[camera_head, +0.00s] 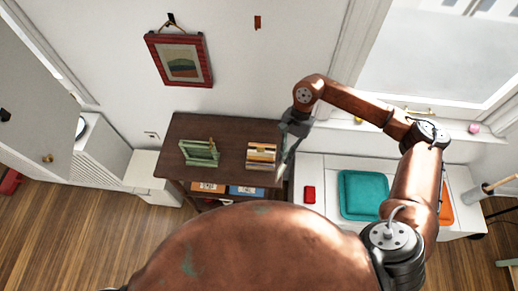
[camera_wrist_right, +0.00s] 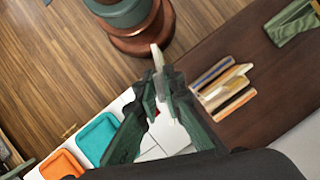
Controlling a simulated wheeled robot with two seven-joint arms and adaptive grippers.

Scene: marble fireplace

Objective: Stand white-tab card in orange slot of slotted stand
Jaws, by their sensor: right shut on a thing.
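My right gripper (camera_head: 283,164) hangs beside the right edge of the dark table. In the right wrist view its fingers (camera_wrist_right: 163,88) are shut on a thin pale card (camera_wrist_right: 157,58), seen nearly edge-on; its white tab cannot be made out. The slotted stand (camera_head: 262,156) is a low block with orange, cream and blue stripes near the table's right edge. It also shows in the right wrist view (camera_wrist_right: 222,90), to the right of the fingers and apart from the card. My left gripper is not in view.
A green rack (camera_head: 199,152) stands on the dark table (camera_head: 228,134), left of the stand. Right of the table, a white surface (camera_head: 318,173) holds a red block (camera_head: 309,194) and a teal cushion (camera_head: 363,194). A framed picture (camera_head: 180,60) hangs on the wall.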

